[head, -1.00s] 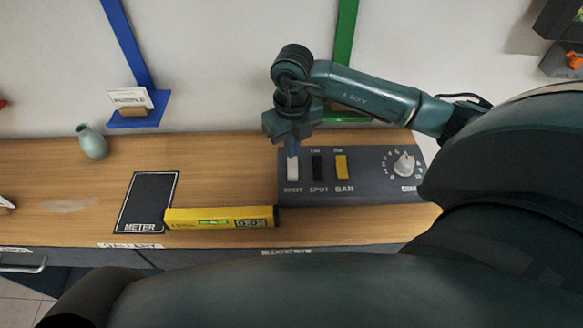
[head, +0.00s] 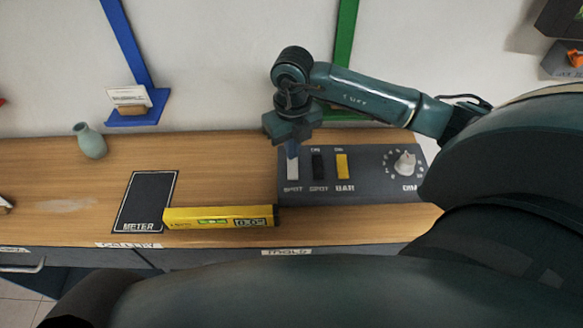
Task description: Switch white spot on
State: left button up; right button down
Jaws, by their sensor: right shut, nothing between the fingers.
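The dark switch box (head: 369,190) sits at the right of the wooden counter. Its white rocker switch (head: 292,171), labelled SPOT, is at the left end. Beside it are a black rocker (head: 318,166), also labelled SPOT, and a yellow rocker (head: 342,166) labelled BAR. My right gripper (head: 292,152) points down with its fingers shut and empty, at the top end of the white rocker. The fingers cover that end, so I cannot tell whether they touch it or which way it is tipped. My left gripper is not in view.
A white dimmer knob (head: 405,163) is at the box's right. A yellow level (head: 220,217) lies just left of the box, beside a black METER mat (head: 146,203). A green vase (head: 90,141) stands at the left. Blue and green posts stand behind the counter.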

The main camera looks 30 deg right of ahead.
jog(key=shift+f+b, duration=0.75)
jog(key=shift+f, duration=0.2)
dwell(0.3)
jog(key=shift+r+p, duration=0.9)
jog(key=shift+r, duration=0.3)
jog(key=shift+r+p, duration=1.6)
jog(key=shift+r, duration=0.8)
jog(key=shift+s+f, duration=0.1)
